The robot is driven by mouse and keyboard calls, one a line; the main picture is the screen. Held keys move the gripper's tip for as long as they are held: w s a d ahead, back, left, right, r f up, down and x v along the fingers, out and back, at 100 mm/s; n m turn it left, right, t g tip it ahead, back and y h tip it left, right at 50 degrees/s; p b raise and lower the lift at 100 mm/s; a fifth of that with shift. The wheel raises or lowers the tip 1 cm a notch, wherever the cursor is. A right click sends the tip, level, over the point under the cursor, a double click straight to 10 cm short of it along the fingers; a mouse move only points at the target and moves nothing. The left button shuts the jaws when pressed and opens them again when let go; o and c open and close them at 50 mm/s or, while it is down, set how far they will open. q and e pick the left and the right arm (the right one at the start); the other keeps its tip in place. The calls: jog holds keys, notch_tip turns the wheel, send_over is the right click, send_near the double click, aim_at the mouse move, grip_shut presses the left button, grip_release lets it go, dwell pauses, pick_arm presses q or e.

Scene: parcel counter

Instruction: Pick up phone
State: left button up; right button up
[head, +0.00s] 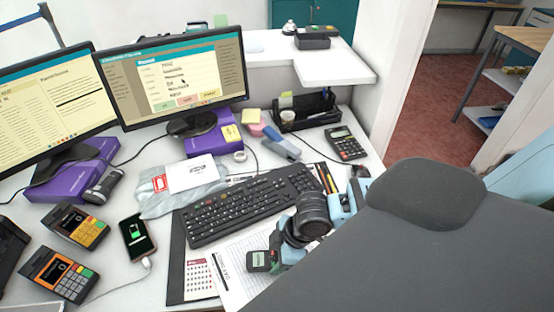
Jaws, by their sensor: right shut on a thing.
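A dark phone (138,236) with a green battery picture on its lit screen lies on the white desk at the lower left. A white cable runs from its lower end. My right gripper (268,252) is well to the right of this phone, over the papers in front of the keyboard. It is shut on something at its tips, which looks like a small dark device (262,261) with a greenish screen. The wrist partly hides the grip, and I cannot tell whether the device touches the paper. My left gripper is not in view.
Card terminals (61,274) stand left of the phone. A black keyboard (248,204) lies behind my right gripper, with a calculator (345,144) farther back. Two monitors (172,80) stand at the back. A large dark grey shape (420,245) hides the lower right.

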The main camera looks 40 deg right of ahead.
jog(key=shift+r, duration=0.85)
jog(key=s+a+r, duration=0.1)
jog(key=s, duration=1.5)
jog(key=shift+r, duration=0.25)
notch_tip(320, 180, up, 16)
jog(key=m+t+h, duration=0.2)
jog(key=m+h, duration=0.2)
jog(key=m, duration=0.7)
send_over(263, 258)
jog(key=shift+d, duration=0.1)
